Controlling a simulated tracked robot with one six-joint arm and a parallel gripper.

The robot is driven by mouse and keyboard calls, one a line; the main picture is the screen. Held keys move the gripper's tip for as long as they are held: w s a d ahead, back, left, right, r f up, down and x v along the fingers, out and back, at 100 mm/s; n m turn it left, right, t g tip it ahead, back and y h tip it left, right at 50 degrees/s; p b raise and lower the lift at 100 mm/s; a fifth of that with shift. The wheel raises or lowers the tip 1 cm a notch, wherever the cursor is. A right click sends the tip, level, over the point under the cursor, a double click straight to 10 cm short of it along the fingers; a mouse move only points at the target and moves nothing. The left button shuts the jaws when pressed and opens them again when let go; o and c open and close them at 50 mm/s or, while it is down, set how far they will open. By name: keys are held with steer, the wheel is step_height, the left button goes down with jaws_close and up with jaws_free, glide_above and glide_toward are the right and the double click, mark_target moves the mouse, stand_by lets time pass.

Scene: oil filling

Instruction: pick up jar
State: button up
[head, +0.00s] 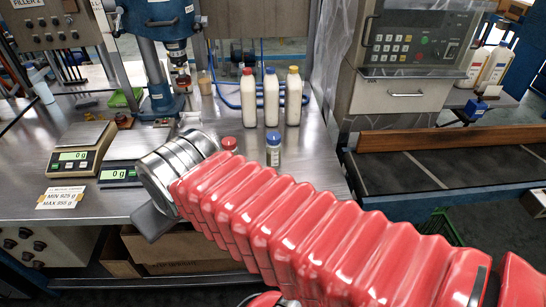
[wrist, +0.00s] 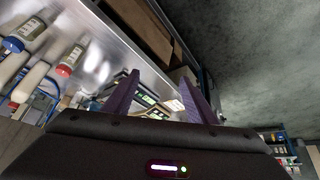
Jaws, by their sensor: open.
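The wrist view shows the blue-lidded jar (wrist: 32,28) and the red-lidded jar (wrist: 71,60) at the upper left, outside the fingers. My gripper (head: 153,221) is at the bench's front edge, left of both jars and apart from them; only part of it shows in the head view. In the wrist view my gripper (wrist: 160,97) is open, with nothing held between its purple fingers.
Three tall white bottles with red (head: 248,98), blue (head: 271,97) and yellow (head: 293,96) caps stand behind the jars. Two scales, one at the left (head: 78,155) and one beside it (head: 122,172), read 0. A press (head: 163,75) stands behind. Bench right of the blue-lidded jar is clear.

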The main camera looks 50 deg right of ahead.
steer(key=o, duration=0.3)
steer(key=w+d+f+h, duration=0.1)
steer(key=w+d, duration=0.1)
steer(key=d, duration=0.2)
steer(key=w+d+f+m+h, duration=0.1)
steer(key=w+d, duration=0.1)
steer(key=d, duration=0.3)
steer(key=w+d+f+m+t+h, duration=0.1)
steer(key=w+d, duration=0.1)
steer(key=d, duration=0.3)
steer(key=shift+w+d, duration=0.15)
steer(key=shift+w, duration=0.25)
steer(key=m+t+h, duration=0.4)
steer(key=t, duration=0.1)
glide_toward(277, 152)
steer(key=shift+s+r, duration=0.15)
steer(key=shift+r, duration=0.3)
steer(key=shift+g, duration=0.3)
steer(key=shift+x, duration=4.3)
steer(key=shift+f, duration=0.15)
